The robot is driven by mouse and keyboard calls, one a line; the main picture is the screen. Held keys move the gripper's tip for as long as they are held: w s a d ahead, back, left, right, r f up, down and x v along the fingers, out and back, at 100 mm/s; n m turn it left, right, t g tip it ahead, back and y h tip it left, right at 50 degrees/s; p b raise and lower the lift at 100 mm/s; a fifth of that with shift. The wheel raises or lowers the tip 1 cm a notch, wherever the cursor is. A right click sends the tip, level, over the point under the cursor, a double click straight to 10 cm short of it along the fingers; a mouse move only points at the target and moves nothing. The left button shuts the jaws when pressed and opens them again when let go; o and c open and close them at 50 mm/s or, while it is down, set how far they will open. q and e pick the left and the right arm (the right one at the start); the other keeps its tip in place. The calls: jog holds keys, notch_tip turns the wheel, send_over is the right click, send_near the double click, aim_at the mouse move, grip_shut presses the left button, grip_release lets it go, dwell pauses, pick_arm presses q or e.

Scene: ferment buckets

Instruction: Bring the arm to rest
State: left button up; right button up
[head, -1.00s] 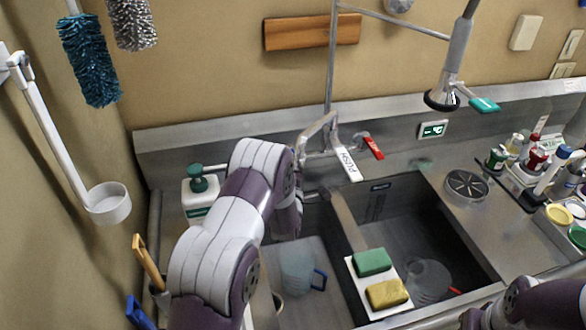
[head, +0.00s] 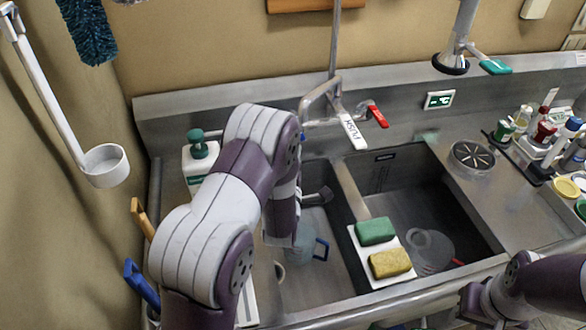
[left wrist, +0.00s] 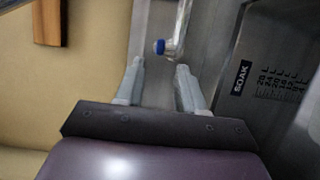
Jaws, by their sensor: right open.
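My right gripper (head: 472,302) is at the lower right of the head view, by the sink's front edge. It is open, and I see nothing held in it. My left arm reaches over the left basin in the head view, and its forearm hides most of its gripper there. In the left wrist view the two pale fingers of my left gripper (left wrist: 160,68) stand apart with nothing gripped between them. A metal faucet part with a blue end (left wrist: 160,47) shows beyond the fingertips.
A green sponge (head: 375,231) and a yellow sponge (head: 390,263) lie on a white tray at the basin divider. A clear jug (head: 430,249) is in the right basin.

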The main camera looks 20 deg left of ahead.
pick_arm(q)
jog(key=v, duration=0.2)
jog(key=shift+s+d, duration=0.1)
jog(key=shift+s, duration=0.2)
jog(key=s+d+m+g+h, duration=0.2)
jog(key=s+d+m+g, duration=0.1)
jog(key=s+m+g, duration=0.5)
jog(key=s+d+f+m+g+h, duration=0.1)
jog(key=s+d+m+g+h, duration=0.1)
jog(key=s+m+g, duration=0.6)
jog(key=s+d+m, duration=0.1)
jog(key=s+m, duration=0.4)
jog(key=shift+s+d+h, duration=0.2)
jog(key=shift+h, duration=0.1)
